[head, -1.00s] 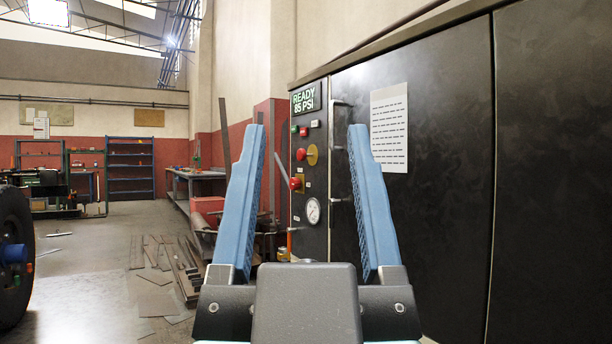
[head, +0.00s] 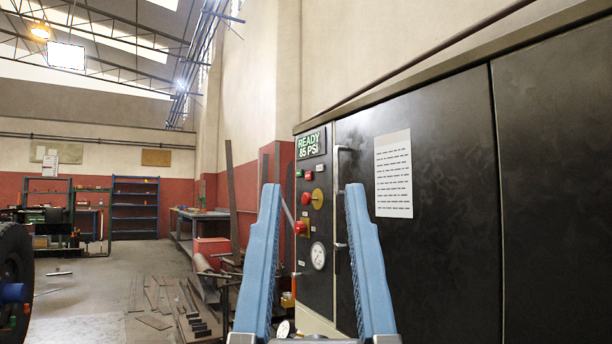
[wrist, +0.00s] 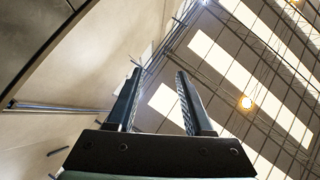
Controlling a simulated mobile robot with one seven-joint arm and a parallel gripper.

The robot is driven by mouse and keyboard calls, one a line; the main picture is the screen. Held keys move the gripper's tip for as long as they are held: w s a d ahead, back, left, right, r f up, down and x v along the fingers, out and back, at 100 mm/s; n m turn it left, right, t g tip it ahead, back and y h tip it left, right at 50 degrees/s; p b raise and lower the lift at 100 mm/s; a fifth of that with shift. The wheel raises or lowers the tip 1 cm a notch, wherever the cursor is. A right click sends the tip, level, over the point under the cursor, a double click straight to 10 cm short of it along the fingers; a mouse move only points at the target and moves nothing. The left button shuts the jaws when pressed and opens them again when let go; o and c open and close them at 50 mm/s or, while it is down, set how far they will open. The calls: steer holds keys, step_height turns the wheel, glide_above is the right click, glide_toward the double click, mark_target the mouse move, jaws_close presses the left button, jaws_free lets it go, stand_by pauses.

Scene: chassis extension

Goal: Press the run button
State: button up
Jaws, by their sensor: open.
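The control panel (head: 319,285) is on the narrow left face of a black cabinet, under a lit display (head: 311,143) reading READY 85 PSI. Below the display is a row of small buttons, with a green button (head: 299,173) and a red one (head: 308,174). Lower are a larger red button (head: 306,199), a yellow disc (head: 317,198) and a red mushroom knob (head: 300,227). The labels are too small to read, so I cannot tell which is the run button. My gripper (head: 312,190) is open and empty, its blue fingers pointing up before the panel, apparently apart from it.
A gauge (head: 318,256) sits low on the panel. Door handles (head: 338,180) and a paper notice (head: 393,174) are on the cabinet front. Metal scraps (head: 195,310) lie on the floor at left. A large tire (head: 14,265) stands at the left edge.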

jaws_close()
stand_by(1.4)
